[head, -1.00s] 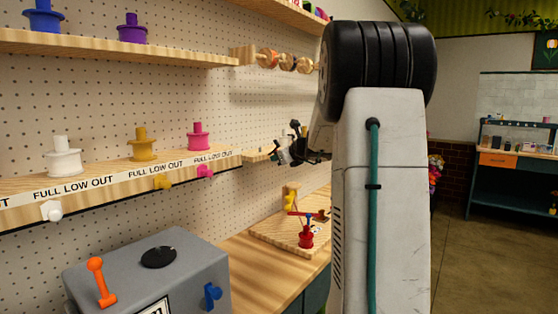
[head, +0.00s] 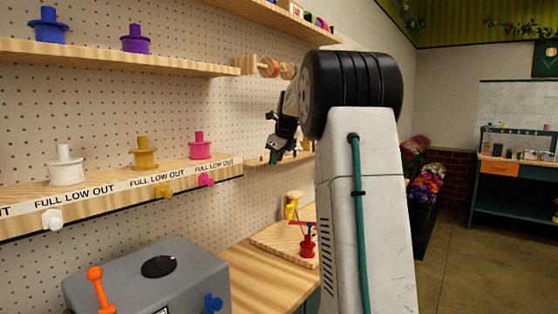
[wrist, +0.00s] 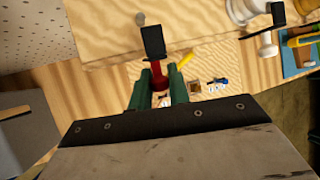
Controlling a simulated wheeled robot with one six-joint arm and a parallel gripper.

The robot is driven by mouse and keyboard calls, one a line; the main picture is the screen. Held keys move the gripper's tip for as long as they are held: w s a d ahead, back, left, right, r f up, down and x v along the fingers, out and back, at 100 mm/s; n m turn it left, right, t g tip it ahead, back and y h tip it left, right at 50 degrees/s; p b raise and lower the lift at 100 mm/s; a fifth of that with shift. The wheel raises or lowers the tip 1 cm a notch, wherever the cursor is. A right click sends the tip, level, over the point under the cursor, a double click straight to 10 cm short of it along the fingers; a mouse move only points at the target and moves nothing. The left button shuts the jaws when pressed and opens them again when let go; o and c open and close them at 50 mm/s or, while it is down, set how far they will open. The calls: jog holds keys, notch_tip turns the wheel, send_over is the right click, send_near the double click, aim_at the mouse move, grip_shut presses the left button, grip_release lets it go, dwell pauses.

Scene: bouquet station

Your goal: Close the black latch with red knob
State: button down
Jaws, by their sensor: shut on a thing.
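In the wrist view, a red knob (wrist: 158,72) shows between the dark green fingers of my gripper (wrist: 162,84), which is shut on it. A black latch piece (wrist: 152,41) stands just beyond the red knob, in line with it. In the head view my gripper (head: 273,152) is small and turned downward, near the small shelf on the pegboard wall. The latch cannot be made out there. The fingers' exact contact with the knob is too small to see.
A wooden board (head: 272,240) on the bench holds a red clamp (head: 307,247) and a yellow piece (head: 291,210). A grey box (head: 120,275) with an orange lever (head: 98,285) stands at the front left. A shelf (head: 120,196) with spools runs along the wall.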

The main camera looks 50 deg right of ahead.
jog(key=shift+w+r+g, duration=0.2)
jog(key=shift+w+g, duration=0.05)
jog(key=shift+g, duration=0.45)
jog(key=c, duration=1.6)
grip_release()
jog(key=v, duration=0.7)
jog(key=shift+a+r, duration=0.15)
jog(key=shift+r, duration=0.25)
